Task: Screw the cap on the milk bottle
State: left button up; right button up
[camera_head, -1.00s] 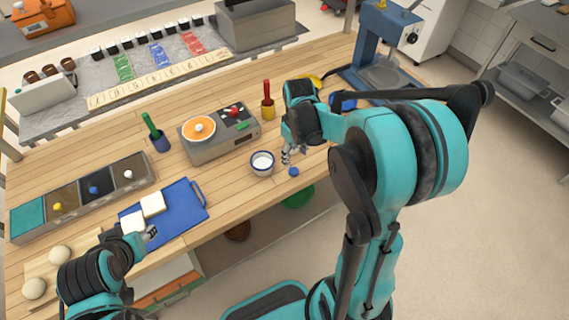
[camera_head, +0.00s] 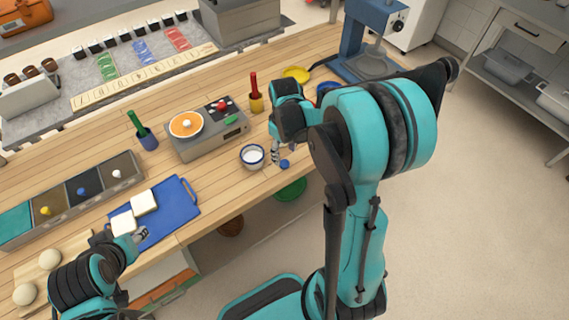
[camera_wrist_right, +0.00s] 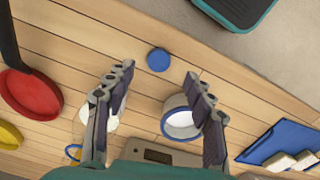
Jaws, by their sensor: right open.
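A small round blue cap (camera_head: 284,163) lies flat on the wooden table near its front edge. It also shows in the right wrist view (camera_wrist_right: 158,60), beyond and between the fingertips. My right gripper (camera_head: 276,153) is open and empty above the table, close to the cap and the bowl; its spread fingers fill the wrist view (camera_wrist_right: 157,80). A whitish thing (camera_wrist_right: 86,114), perhaps the milk bottle, is partly hidden behind one finger there; my right arm hides that spot in the head view. My left gripper (camera_head: 141,234) is beside white slabs; its jaw state is unclear.
A blue-rimmed bowl with white contents (camera_head: 252,156) stands left of the cap. A grey scale-like unit (camera_head: 208,142), a blue board (camera_head: 178,212), a red pan (camera_wrist_right: 30,95) and a blue stand machine (camera_head: 370,45) are around. Bare wood lies between bowl and board.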

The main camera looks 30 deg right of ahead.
aim_at(284, 163)
notch_tip(284, 163, down, 5)
jog(key=shift+d+f+b, duration=0.1)
jog(key=shift+b, duration=0.85)
jog(key=shift+c, duration=0.4)
jog(key=c, duration=0.7)
